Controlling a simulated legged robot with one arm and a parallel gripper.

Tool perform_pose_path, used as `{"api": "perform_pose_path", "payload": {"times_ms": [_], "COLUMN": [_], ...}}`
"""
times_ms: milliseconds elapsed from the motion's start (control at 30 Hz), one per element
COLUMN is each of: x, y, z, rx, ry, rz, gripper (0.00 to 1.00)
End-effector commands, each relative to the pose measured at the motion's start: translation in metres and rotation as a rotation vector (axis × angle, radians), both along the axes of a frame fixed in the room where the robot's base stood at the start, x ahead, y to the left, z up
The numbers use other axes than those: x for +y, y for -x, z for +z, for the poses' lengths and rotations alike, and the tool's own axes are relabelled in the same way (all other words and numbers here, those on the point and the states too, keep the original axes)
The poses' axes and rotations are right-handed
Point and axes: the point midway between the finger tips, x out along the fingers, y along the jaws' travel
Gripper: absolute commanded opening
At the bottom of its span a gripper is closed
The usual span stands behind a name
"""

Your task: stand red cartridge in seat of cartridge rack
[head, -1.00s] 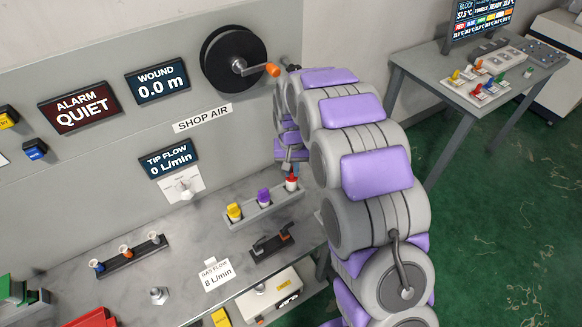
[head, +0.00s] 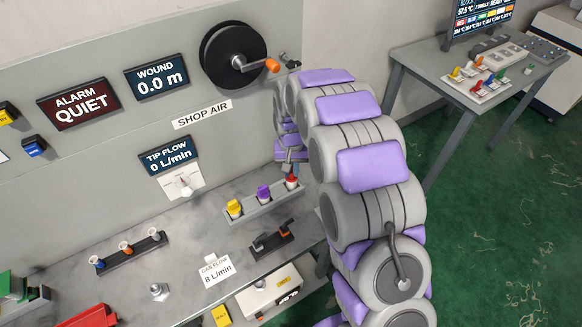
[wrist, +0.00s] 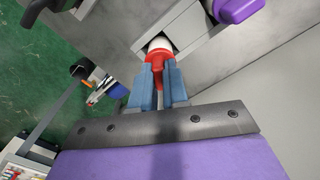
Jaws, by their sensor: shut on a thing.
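The red cartridge (head: 291,181) is at the right end of the grey cartridge rack (head: 249,214), beside the purple cartridge (head: 264,192) and the yellow cartridge (head: 234,207). My gripper (wrist: 160,85) is shut on the red cartridge's narrow stem. In the wrist view the red cartridge (wrist: 158,57) has its white lower part at a square opening in the rack (wrist: 182,32). I cannot tell how deep it sits. In the head view my gripper (head: 291,168) is small and partly hidden by my arm.
A dark holder (head: 272,240) lies in front of the rack. A strip with small coloured-base cups (head: 128,252) stands to the left. The panel wall with the reel (head: 233,58) rises behind. A side table (head: 425,60) stands at the right.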

Motion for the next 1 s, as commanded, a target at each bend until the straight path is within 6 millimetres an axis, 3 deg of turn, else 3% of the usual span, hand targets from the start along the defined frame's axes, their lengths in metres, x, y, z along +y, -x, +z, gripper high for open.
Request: {"api": "perform_pose_path", "payload": {"times_ms": [800, 833, 1000], "x": [0.0, 0.0, 0.0], "y": [0.0, 0.0, 0.0], "z": [-0.013, -0.013, -0.013], "rx": [0.0, 0.0, 0.0], "ry": [0.0, 0.0, 0.0], "rz": [0.0, 0.0, 0.0], "gripper": [0.0, 0.15, 0.31]}}
